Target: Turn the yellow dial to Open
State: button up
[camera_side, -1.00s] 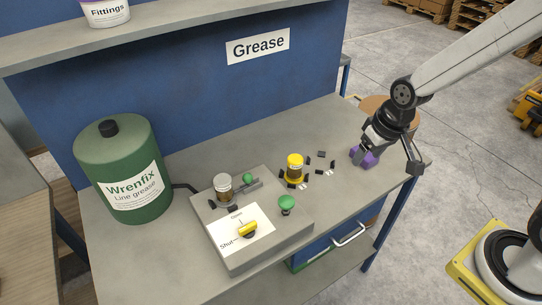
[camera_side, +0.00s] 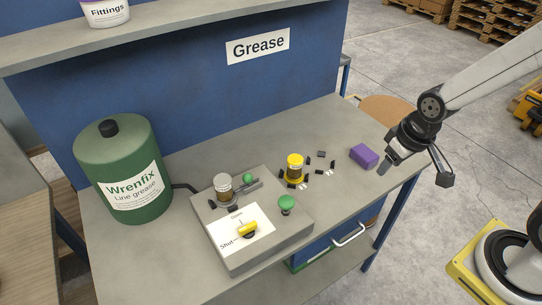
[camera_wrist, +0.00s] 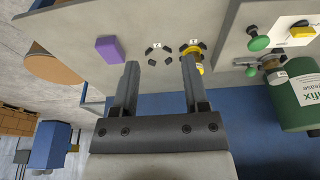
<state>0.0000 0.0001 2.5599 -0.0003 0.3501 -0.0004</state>
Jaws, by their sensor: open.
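The yellow dial (camera_side: 247,229) sits on a white label plate (camera_side: 262,243) on the front of the grey box on the bench. The label reads "Shut" at the lower left and a small word, hard to read, at the top. The dial's handle lies slanted, its left end toward "Shut". In the wrist view the yellow dial (camera_wrist: 302,31) is at the upper right corner. My gripper (camera_side: 386,164) is above the bench's right end, beside a purple block and far from the dial. In the wrist view its two fingers (camera_wrist: 158,62) are apart with nothing held between them.
The purple block (camera_side: 364,156) lies on the bench. A yellow-ringed jar (camera_side: 294,167) and small black clips stand mid-bench. The box (camera_side: 287,236) carries a grey-topped jar (camera_side: 223,186) and green knobs (camera_side: 286,203). A green grease drum (camera_side: 120,160) stands left. A shelf (camera_side: 160,33) overhangs the back.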

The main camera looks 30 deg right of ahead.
jog(key=w+a+n, duration=0.5)
jog(key=w+a, duration=0.1)
jog(key=n+g, duration=0.3)
jog(key=n, duration=1)
send_over(247, 226)
notch_tip(247, 226, down, 5)
jog(key=shift+f, duration=0.1)
jog(key=shift+f, duration=0.1)
jog(key=shift+f, duration=3.75)
grip_shut()
